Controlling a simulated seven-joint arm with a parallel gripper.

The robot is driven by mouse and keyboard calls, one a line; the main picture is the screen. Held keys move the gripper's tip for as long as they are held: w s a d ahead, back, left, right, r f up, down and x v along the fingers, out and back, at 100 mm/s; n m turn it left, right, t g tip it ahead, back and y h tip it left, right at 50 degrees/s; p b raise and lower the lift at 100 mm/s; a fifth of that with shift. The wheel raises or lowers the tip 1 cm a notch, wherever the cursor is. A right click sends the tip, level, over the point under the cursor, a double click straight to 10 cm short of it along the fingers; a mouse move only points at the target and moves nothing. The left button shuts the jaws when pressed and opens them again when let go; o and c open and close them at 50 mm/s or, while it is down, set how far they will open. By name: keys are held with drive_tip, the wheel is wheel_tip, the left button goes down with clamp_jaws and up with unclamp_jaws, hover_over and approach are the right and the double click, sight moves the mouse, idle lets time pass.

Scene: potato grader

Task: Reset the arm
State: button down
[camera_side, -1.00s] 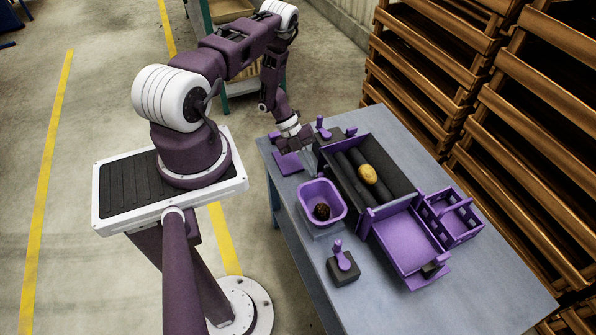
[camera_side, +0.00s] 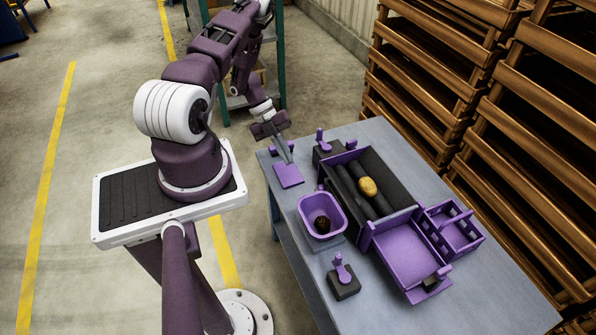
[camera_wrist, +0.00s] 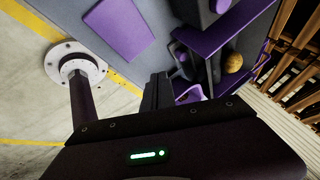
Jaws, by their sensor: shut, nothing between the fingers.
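My gripper (camera_side: 287,157) is shut and empty, above the far left corner of the grey table (camera_side: 418,296), near a flat purple plate (camera_side: 288,176). In the wrist view, its dark fingers (camera_wrist: 157,92) are together, and the purple plate also shows (camera_wrist: 118,27). A yellow potato (camera_side: 368,187) lies on the dark rollers of the purple-walled grader (camera_side: 402,217); the potato also shows in the wrist view (camera_wrist: 232,62).
Purple levers on dark blocks stand at the front (camera_side: 343,281) and back (camera_side: 321,139) of the table. A purple tray (camera_side: 406,258) and a slotted purple box (camera_side: 457,232) adjoin the grader. Brown wooden crates (camera_side: 432,90) are stacked behind.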

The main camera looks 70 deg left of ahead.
drive_tip(key=w+d+r+m, duration=0.2)
drive_tip(key=w+r+m, duration=0.25)
drive_tip(key=r, duration=0.45)
drive_tip(key=w+d+r+m, duration=0.35)
drive_tip(key=r+m, duration=0.25)
drive_tip(key=r, duration=0.2)
drive_tip(key=d+r+m+g+y, duration=0.1)
drive_tip(key=d+r+m, duration=0.7)
drive_tip(key=r+m, duration=0.4)
drive_tip(key=s+d+r+m+y, duration=0.2)
drive_tip(key=s+d+r+m, duration=0.3)
drive_tip(key=d+r+m, duration=0.5)
drive_tip(key=s+d+r+m+t+y, duration=0.1)
drive_tip(key=s+r+m, duration=0.1)
drive_tip(key=s+m, duration=0.4)
drive_tip(key=s+d+r+m+t+y, duration=0.2)
drive_tip(key=s+m, duration=0.5)
drive_tip(key=m, duration=0.4)
drive_tip(key=shift+t+y, duration=0.3)
